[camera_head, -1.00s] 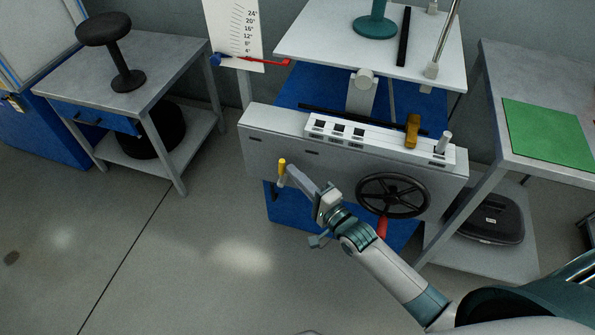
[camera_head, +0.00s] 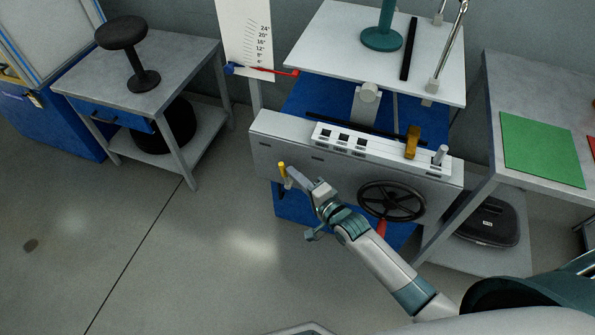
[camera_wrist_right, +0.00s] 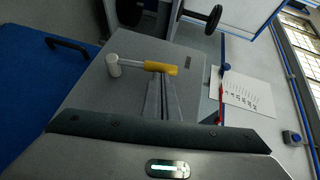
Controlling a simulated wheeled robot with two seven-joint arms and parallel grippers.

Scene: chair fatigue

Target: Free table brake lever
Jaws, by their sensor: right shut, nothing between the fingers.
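A lever with a yellow handle (camera_head: 282,170) sits at the left part of the grey machine's front panel (camera_head: 345,172). In the right wrist view the yellow handle (camera_wrist_right: 160,67) lies across the picture, joined by a thin rod to a pale round hub (camera_wrist_right: 113,66). My right gripper (camera_head: 291,174) is shut and empty, its fingertips right beside the yellow handle. In the wrist view its narrow fingers (camera_wrist_right: 158,88) end just below the handle; I cannot tell whether they touch it. My left gripper is in neither current view.
A black handwheel (camera_head: 391,201) and a red handle (camera_head: 381,228) are right of my gripper. An ochre lever (camera_head: 412,142) and a grey knob (camera_head: 440,155) stand on the white control strip (camera_head: 340,132). Side tables flank the machine. The floor at left is clear.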

